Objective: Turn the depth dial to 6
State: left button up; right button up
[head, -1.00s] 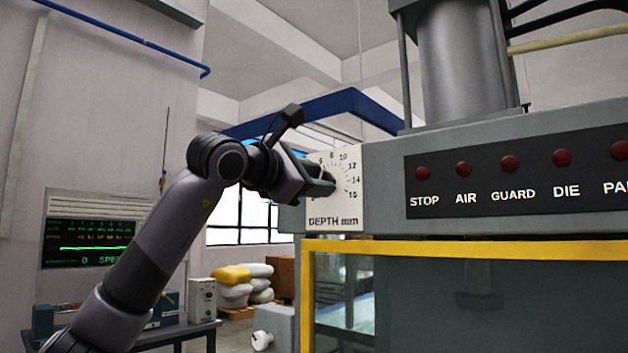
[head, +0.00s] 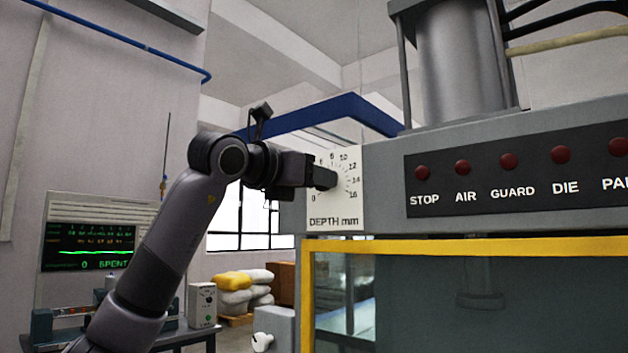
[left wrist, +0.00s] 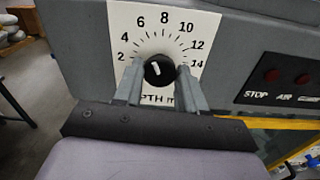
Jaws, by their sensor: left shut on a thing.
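The depth dial is a black round knob (left wrist: 159,71) on a white plate (head: 347,208) marked DEPTH mm, with numbers from 0 to 16 around it. My left gripper (head: 325,178) reaches the plate from the left in the head view and covers the knob there. In the left wrist view its two fingers (left wrist: 160,80) are shut on the knob, one on each side. The knob's short white mark tilts up and slightly left, roughly toward the 6. The lower numbers are partly hidden by the fingers. My right gripper is not in view.
The plate is on a grey machine housing (head: 385,148). A black panel with red buttons (head: 508,161) is to the right. A yellow-framed guard (head: 450,247) lies below.

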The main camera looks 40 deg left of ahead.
pick_arm(q)
jog(key=shift+n, duration=0.5)
jog(key=o, duration=1)
jog(key=shift+o, duration=0.2)
jog(key=s+b, duration=0.2)
jog(key=s, duration=0.5)
jog(key=shift+a, duration=0.3)
